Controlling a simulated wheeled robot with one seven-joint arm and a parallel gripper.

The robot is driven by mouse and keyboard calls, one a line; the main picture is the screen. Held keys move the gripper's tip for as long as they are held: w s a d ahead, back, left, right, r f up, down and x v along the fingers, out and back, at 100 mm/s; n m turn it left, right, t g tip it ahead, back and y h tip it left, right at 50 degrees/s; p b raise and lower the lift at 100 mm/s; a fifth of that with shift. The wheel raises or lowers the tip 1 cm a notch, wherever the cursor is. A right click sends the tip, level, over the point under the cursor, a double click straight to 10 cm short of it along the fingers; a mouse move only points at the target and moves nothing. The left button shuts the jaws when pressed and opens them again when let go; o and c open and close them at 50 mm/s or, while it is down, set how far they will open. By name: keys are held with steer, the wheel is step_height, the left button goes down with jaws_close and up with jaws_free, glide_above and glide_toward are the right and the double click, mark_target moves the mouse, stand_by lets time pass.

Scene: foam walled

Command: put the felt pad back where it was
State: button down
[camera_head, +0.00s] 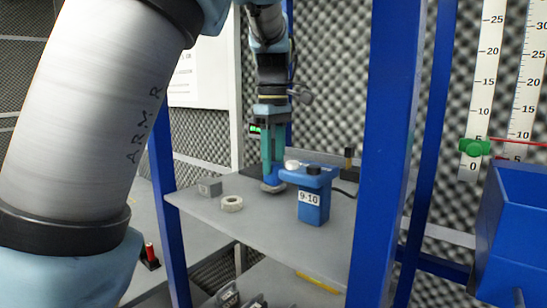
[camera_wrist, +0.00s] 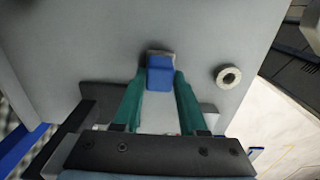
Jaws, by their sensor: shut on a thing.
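My gripper (camera_head: 270,178) reaches straight down to the grey shelf, with its two long teal fingers close together. In the wrist view the fingertips (camera_wrist: 161,75) are shut on a small blue block with a grey edge, which I take to be the felt pad (camera_wrist: 160,72). In the head view a flat grey piece (camera_head: 271,187) shows at the fingertips, low at the shelf surface. I cannot tell whether it touches the shelf. The blue gauge stand (camera_head: 313,211) labelled 9.10 is just right of the fingers and partly hides the view there.
A pale ring (camera_head: 231,203) and a small grey block (camera_head: 209,187) lie on the shelf (camera_head: 280,232) left of my gripper. Blue posts (camera_head: 391,150) frame the shelf. A blue bin (camera_head: 520,235) is at the right. The shelf's front middle is clear.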

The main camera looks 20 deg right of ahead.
mark_target(273, 163)
steer(key=shift+f, duration=0.15)
steer(key=shift+c, duration=2.3)
jaws_free()
step_height(273, 163, up, 12)
steer(key=b, duration=0.2)
